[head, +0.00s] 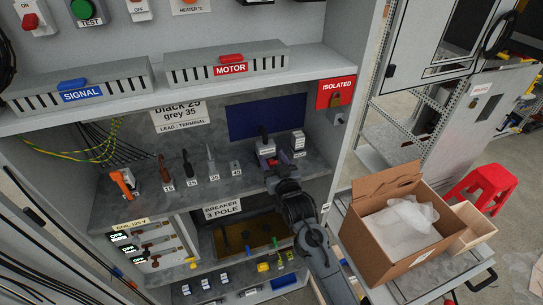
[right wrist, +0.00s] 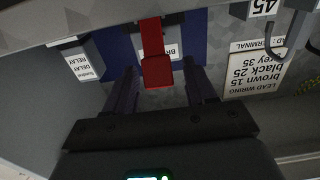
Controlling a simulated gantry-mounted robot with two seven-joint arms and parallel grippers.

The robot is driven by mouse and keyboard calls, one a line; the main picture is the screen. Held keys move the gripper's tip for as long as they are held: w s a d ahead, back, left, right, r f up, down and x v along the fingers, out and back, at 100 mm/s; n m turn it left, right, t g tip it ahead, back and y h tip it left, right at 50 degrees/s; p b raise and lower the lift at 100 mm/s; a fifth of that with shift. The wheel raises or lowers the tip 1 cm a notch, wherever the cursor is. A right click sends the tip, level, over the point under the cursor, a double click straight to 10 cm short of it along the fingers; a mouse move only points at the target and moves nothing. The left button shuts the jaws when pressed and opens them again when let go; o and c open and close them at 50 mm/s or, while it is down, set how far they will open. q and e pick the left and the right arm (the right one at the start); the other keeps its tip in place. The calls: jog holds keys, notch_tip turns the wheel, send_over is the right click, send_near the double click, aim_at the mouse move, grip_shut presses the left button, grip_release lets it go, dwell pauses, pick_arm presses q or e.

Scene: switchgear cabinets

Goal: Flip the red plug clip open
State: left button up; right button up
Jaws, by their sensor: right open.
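A red clip (right wrist: 156,70) shows in the right wrist view. It has a narrow strip and a wider end, in front of a grey block (right wrist: 168,40) with a partly covered label. My right gripper (right wrist: 160,72) is open, with one dark finger on each side of the clip. I cannot tell whether either finger touches it. In the head view my right gripper (head: 281,164) reaches in to the blocks at the right of the middle shelf. My left gripper is not in view.
A delay relay block (right wrist: 88,58) stands beside the gripper. Several upright leads with number tags line the shelf (head: 220,195). Above are the SIGNAL box (head: 110,84) and the MOTOR box (head: 260,64), which has a red tab on top. A cardboard box (head: 375,235) stands right of the cabinet.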

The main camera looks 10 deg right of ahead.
jog(key=shift+x, duration=0.85)
grip_shut()
